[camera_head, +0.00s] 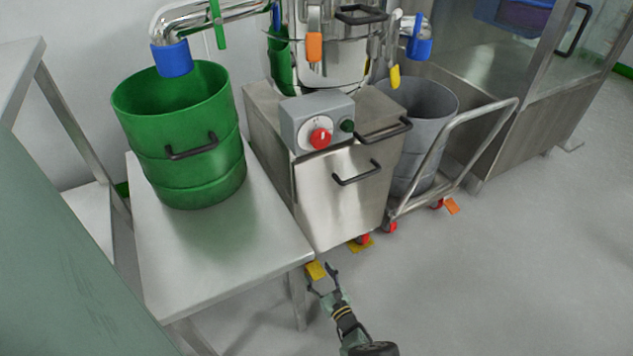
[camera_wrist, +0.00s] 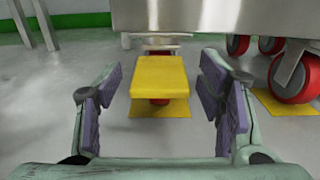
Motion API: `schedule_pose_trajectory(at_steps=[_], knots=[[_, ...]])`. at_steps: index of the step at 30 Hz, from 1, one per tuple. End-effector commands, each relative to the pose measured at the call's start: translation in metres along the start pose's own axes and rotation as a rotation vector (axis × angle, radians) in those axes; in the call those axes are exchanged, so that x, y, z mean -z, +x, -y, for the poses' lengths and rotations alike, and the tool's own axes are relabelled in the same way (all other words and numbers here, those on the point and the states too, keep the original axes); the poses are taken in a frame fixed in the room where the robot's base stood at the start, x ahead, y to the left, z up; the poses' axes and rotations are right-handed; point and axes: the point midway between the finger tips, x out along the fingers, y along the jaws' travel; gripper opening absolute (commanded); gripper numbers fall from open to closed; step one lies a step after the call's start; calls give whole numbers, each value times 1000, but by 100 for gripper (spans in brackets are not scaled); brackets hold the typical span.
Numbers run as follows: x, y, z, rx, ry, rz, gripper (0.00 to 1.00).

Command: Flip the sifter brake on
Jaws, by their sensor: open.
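The sifter is a stainless machine (camera_head: 325,60) on a boxy steel cabinet (camera_head: 325,205) with castors. A flat yellow brake pedal (camera_head: 315,270) sticks out low at the cabinet's front left corner. It also shows in the wrist view (camera_wrist: 160,76), roughly level, above a red castor (camera_wrist: 159,101) that it mostly hides. My gripper (camera_head: 322,279) is low near the floor, just in front of the pedal. In the wrist view my gripper (camera_wrist: 160,92) is open and empty, its padded fingers apart on either side of the pedal's line. I see no contact with the pedal.
A steel table (camera_head: 220,265) with a green drum (camera_head: 195,135) stands left; its leg (camera_head: 298,300) is close to my gripper. Right are red castors (camera_wrist: 292,78), a yellow floor plate (camera_wrist: 285,112) and a trolley (camera_head: 455,150) with a grey bin.

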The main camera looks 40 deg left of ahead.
Motion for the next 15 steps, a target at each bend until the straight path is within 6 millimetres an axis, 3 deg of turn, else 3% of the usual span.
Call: schedule_pose_trajectory(at_steps=[13, 15], knots=[[0, 4, -3, 2, 0, 1, 62], [0, 4, -2, 2, 0, 1, 57]])
